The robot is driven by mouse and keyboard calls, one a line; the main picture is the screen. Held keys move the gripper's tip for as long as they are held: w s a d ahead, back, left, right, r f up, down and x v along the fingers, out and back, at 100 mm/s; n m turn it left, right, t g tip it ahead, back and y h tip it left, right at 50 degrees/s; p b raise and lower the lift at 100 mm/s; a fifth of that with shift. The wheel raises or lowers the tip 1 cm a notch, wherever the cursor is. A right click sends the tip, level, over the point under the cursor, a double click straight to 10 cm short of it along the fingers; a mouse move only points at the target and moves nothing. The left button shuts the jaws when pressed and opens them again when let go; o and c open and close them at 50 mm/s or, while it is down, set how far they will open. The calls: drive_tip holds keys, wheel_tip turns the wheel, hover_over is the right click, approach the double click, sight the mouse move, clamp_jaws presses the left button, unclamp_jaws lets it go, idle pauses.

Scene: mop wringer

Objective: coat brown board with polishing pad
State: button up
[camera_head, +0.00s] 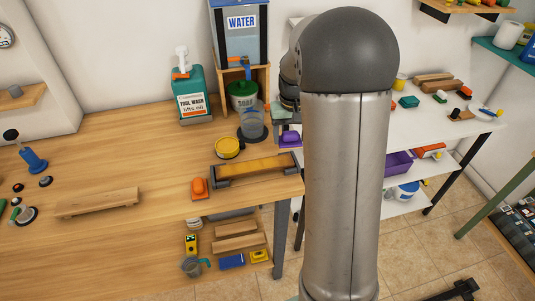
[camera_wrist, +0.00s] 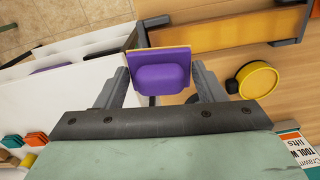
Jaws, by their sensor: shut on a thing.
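My gripper (camera_wrist: 160,82) is shut on a purple pad (camera_wrist: 161,76), a rounded grip on a square plate with a tan edge. In the head view the purple pad (camera_head: 290,140) is at the table's back right corner, just behind a long orange-brown board (camera_head: 257,169) clamped between dark end holders. My gripper (camera_head: 289,126) is directly above it, partly hidden by my arm. In the wrist view the board (camera_wrist: 230,30) lies just beyond the pad, apart from the gripper. I cannot tell whether the pad touches the table.
A yellow-lidded tin (camera_head: 229,148) and an orange-handled pad (camera_head: 199,188) sit left of the clamped board. A plain wooden board (camera_head: 98,202) lies farther left. A tool wash bottle (camera_head: 191,93) and a water tank (camera_head: 241,38) stand behind. The table's middle is clear.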

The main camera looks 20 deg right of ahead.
sight(289, 159)
drive_tip(key=shift+f+b, duration=2.05)
drive_tip(key=shift+f, duration=0.85)
drive_tip(key=shift+f+b, duration=0.45)
drive_tip(key=shift+f, duration=0.15)
drive_tip(key=shift+w+a+r, duration=0.1)
drive_tip(key=shift+a+r, duration=0.05)
drive_tip(key=shift+a, duration=0.85)
drive_tip(key=shift+w+a+f, duration=0.1)
drive_tip(key=shift+a+f, duration=0.1)
drive_tip(key=shift+a, duration=0.85)
drive_tip(key=shift+d+r, duration=0.1)
drive_tip(key=shift+d, duration=0.9)
drive_tip(key=shift+s+d, duration=0.15)
drive_tip(key=shift+d, duration=0.35)
drive_tip(key=shift+s+d, duration=0.15)
drive_tip(key=shift+d, duration=0.35)
